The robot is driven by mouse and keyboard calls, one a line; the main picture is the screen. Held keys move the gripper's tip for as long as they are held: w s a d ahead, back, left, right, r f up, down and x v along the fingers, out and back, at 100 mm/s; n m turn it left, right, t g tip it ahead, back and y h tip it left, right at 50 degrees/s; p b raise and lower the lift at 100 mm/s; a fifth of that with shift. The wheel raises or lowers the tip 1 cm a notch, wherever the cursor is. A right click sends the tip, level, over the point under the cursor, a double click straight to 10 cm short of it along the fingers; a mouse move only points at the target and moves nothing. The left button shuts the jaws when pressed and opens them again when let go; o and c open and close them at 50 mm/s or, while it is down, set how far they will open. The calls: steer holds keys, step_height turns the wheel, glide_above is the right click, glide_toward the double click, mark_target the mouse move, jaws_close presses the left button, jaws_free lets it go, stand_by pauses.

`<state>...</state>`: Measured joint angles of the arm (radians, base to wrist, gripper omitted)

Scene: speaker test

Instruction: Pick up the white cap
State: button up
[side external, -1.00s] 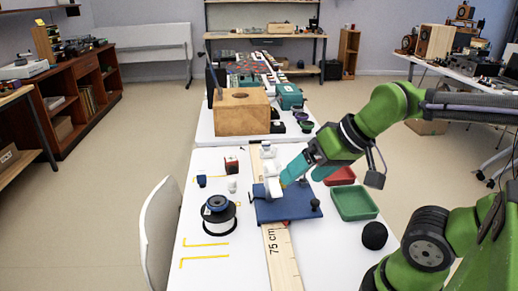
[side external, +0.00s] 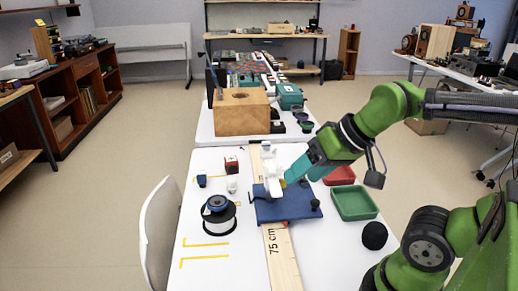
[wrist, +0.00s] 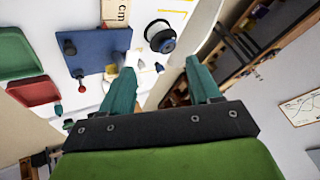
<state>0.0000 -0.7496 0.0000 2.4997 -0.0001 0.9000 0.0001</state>
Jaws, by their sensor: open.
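A small white piece (side external: 232,186), which may be the white cap, stands on the white table left of the blue board in the side view. A larger white shape (side external: 269,172) shows at the blue board's back left edge, close to my gripper's tip; I cannot tell what it is or whether they touch. My gripper (side external: 292,178) has teal fingers and hangs low over the blue board (side external: 285,211). In the wrist view my gripper (wrist: 160,66) is open, with nothing visible held between the fingers.
A spool (side external: 219,215) stands left of the board. A red cube (side external: 231,165) and a small blue piece (side external: 202,180) lie behind it. A green tray (side external: 355,203), a red tray (side external: 339,176) and a black ball (side external: 374,235) are on the right. A wooden ruler (side external: 281,258) lies in front.

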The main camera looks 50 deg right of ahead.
steer(key=w+d+m+g, duration=0.1)
steer(key=w+d+g, duration=0.15)
steer(key=w, duration=0.85)
steer(key=m+h, duration=0.1)
steer(key=h, duration=0.3)
glide_toward(232, 179)
steer(key=shift+g, duration=0.45)
steer(key=x, duration=0.5)
steer(key=shift+a+f, duration=0.15)
steer(key=shift+f, duration=0.15)
steer(key=shift+w+x, duration=0.2)
steer(key=shift+x, duration=1.4)
steer(key=shift+w+x, duration=0.2)
steer(key=shift+x, duration=1.35)
steer(key=shift+r, duration=0.15)
steer(key=c, duration=1)
